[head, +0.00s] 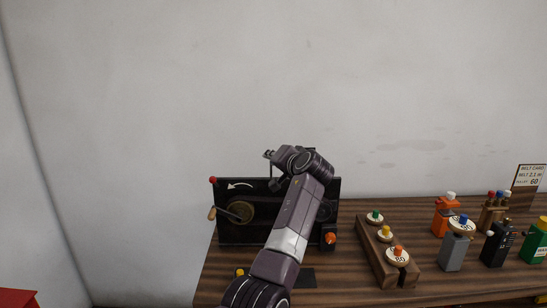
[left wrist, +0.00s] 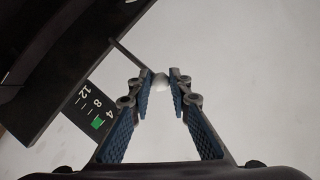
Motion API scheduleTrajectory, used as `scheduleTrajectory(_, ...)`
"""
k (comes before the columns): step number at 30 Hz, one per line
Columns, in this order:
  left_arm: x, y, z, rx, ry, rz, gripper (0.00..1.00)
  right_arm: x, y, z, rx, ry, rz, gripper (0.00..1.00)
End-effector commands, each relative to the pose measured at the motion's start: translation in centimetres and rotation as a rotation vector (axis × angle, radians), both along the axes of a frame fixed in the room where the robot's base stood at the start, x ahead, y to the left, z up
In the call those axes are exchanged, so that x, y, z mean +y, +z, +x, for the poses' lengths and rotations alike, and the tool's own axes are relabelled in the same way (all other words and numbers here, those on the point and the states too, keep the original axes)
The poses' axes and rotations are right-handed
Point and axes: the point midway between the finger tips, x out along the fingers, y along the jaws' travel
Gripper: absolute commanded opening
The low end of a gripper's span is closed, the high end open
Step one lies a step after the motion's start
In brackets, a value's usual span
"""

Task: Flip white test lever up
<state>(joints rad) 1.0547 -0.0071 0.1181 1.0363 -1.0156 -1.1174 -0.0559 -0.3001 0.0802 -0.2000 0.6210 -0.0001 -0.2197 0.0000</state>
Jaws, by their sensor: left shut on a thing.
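The white test lever shows in the left wrist view as a thin grey rod ending in a white ball (left wrist: 161,83). The rod comes out of a dark panel (left wrist: 50,60). My left gripper (left wrist: 162,79) is shut on the ball, with one blue-padded finger on each side. My right gripper is in neither view.
A wooden block (head: 372,250) with round tags and several coloured pieces stand to the right on the wooden table (head: 430,285). A scale (left wrist: 90,108) with a green mark shows beside the gripper.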

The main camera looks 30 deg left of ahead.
Motion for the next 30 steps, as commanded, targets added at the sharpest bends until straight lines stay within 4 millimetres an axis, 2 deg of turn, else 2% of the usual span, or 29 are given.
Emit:
scheduleTrajectory(1,0.8,2.0,0.1,-0.035,-0.001,0.024,0.0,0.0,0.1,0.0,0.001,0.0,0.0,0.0)
scheduleTrajectory(8,0.8,2.1,0.1,-0.037,0.0,0.025,0.0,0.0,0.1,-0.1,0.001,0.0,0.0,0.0)
scheduleTrajectory(9,0.8,2.1,0.1,-0.037,0.0,0.025,0.21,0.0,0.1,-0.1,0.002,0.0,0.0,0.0)
scheduleTrajectory(13,0.9,2.0,0.1,-0.035,0.0,0.025,0.35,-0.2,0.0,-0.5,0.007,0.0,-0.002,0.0)
scheduleTrajectory(23,0.5,1.3,0.1,-0.024,-0.003,0.018,0.35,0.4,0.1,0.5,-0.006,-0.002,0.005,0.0)
scheduleTrajectory(30,0.4,1.2,0.2,-0.021,-0.004,0.016,0.35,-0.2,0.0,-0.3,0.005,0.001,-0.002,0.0)
